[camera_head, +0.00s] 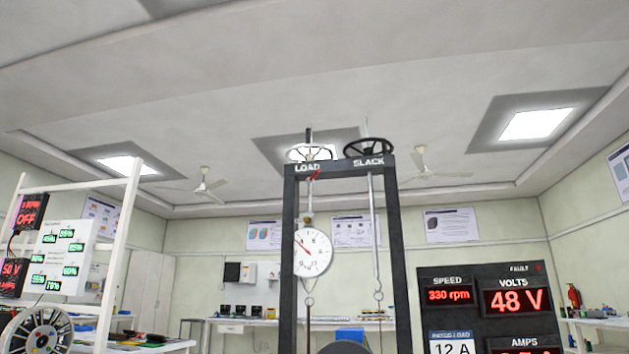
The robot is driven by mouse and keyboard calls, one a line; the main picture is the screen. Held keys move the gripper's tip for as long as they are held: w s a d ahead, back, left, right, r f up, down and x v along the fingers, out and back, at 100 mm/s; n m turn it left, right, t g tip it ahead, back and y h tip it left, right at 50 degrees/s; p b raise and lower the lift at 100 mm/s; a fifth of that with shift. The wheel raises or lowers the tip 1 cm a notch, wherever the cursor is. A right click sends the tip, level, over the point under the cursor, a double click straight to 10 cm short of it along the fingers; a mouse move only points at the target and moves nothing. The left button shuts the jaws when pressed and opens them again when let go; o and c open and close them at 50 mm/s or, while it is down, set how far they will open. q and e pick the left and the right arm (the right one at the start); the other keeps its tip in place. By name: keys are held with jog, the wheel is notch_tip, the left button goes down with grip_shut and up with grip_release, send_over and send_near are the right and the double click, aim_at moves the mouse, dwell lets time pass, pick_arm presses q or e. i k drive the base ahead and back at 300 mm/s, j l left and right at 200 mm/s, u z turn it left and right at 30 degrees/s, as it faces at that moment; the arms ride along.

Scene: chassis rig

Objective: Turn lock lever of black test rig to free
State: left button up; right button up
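A black test rig frame (400,260) stands upright in the middle of the head view. Its crossbar is marked LOAD and SLACK, with a pale handwheel (310,153) above LOAD and a black handwheel (368,147) above SLACK. A round white dial gauge (313,252) hangs on the left rod, its needle pointing to the upper left. The top of a dark rounded part (345,347) shows at the bottom edge between the posts. Neither gripper is in view.
A black display panel (470,273) right of the rig reads 330 rpm and 48 V. A white frame (125,235) with small displays and a spoked wheel (37,332) stand at left. Benches (250,322) line the back wall.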

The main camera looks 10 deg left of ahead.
aim_at(309, 179)
jog(key=i+j+u, duration=0.15)
jog(key=i+u, duration=0.2)
jog(key=i+j+u, duration=0.1)
jog(key=i+u, duration=0.3)
